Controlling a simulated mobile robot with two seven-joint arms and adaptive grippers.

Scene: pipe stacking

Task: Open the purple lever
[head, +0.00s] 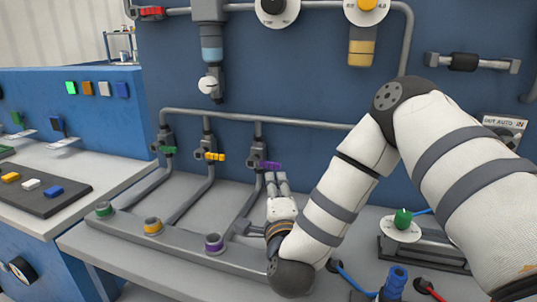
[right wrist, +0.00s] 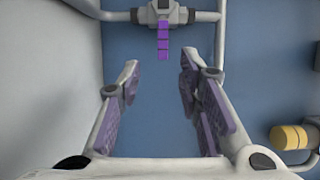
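The purple lever (head: 270,166) sits on a grey valve on the rightmost of three pipes on the blue wall. In the head view it points to the right. In the right wrist view the purple lever (right wrist: 163,38) is at the top centre, hanging toward the gap between the fingers. My right gripper (head: 277,180) is just below the lever in the head view. In the right wrist view the right gripper (right wrist: 160,75) is open, with nothing between its fingers, and the lever appears beyond the fingertips. Whether anything touches is unclear. My left gripper is not in view.
A yellow lever (head: 214,156) and a green lever (head: 169,150) are on valves to the left. A horizontal grey pipe (head: 300,122) runs above the valves. A purple-ringed socket (head: 214,243) is on the bench below. A green knob (head: 403,218) stands to the right.

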